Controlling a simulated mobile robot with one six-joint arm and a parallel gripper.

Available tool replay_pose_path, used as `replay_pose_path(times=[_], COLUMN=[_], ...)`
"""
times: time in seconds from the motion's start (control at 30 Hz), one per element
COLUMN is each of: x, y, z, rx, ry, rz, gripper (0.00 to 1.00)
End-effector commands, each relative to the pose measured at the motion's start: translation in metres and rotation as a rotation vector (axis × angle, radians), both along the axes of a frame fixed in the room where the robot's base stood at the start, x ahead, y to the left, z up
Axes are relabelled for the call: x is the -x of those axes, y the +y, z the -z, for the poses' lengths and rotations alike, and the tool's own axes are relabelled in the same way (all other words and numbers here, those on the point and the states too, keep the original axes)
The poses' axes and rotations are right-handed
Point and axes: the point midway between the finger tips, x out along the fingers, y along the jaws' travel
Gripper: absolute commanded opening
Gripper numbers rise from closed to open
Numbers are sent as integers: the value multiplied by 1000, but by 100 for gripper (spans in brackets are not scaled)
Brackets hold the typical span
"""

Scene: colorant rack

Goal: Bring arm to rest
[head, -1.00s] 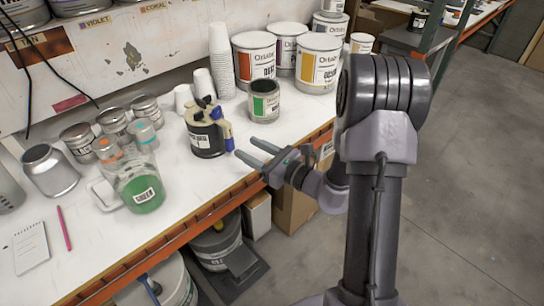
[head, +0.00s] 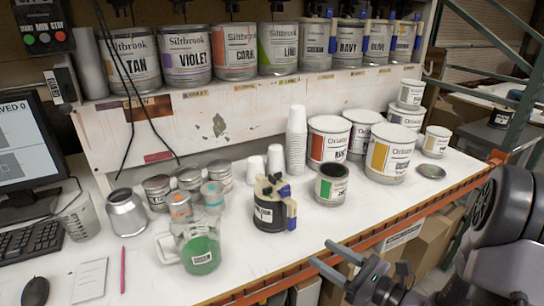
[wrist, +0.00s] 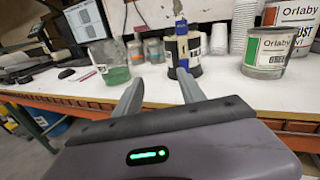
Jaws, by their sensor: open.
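My gripper (head: 334,257) is open and empty, just off the front edge of the white bench (head: 270,262). In the wrist view its two fingers (wrist: 160,92) are spread apart with nothing between them, pointing toward the bench. My arm stands at the right of the head view. A black can with a clamp-like lid and blue handle (head: 270,205) stands upright on the bench beyond the fingers, apart from them; it also shows in the wrist view (wrist: 188,55).
A green-labelled can (head: 331,185) and large Orlaby cans (head: 388,152) stand to the right. A pitcher with green liquid (head: 200,245) stands left of the black can. A shelf of Siltbrook cans (head: 184,55) runs along the back. Boxes (head: 424,241) stand under the orange bench edge.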

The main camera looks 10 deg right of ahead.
Motion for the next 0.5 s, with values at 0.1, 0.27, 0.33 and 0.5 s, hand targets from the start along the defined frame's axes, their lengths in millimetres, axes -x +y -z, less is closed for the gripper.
replay_pose_path(times=[0.1, 0.27, 0.33, 0.5], x=[43, 151, 176, 184], y=[94, 156, 146, 113], z=[-40, -48, -50, -79], rx=[276, 952, 1269, 1830], ry=[-55, -177, -263, -471], rz=[-400, -947, -1061, -1073], gripper=[47, 47, 47, 47])
